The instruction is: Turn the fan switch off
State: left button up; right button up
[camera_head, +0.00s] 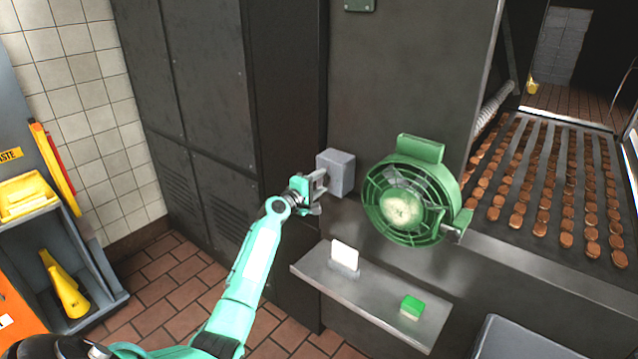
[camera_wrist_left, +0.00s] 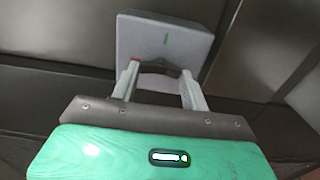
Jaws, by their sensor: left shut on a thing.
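The fan switch is a grey box (camera_head: 340,173) on the dark machine wall, left of the green fan (camera_head: 407,203). My left gripper (camera_head: 319,188) is at the left side of this box. The part between the fingertips is mostly hidden. My right gripper is not in view.
A metal shelf (camera_head: 385,308) below holds a white card (camera_head: 345,254) and a green-and-white block (camera_head: 412,306). A conveyor (camera_head: 560,160) with rows of brown biscuits runs at right. Dark cabinets (camera_head: 215,90) stand behind my left arm. Tiled floor (camera_head: 180,280) is open at lower left.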

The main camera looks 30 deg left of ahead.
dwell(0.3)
pick_arm(q)
jog(key=o, duration=1)
jog(key=s, duration=0.4)
jog(key=s+b, duration=0.1)
jog(key=s, duration=0.4)
jog(key=s+a+b, duration=0.1)
jog(key=s, duration=0.3)
jog(key=shift+s, duration=0.4)
jog(key=shift+a, duration=0.1)
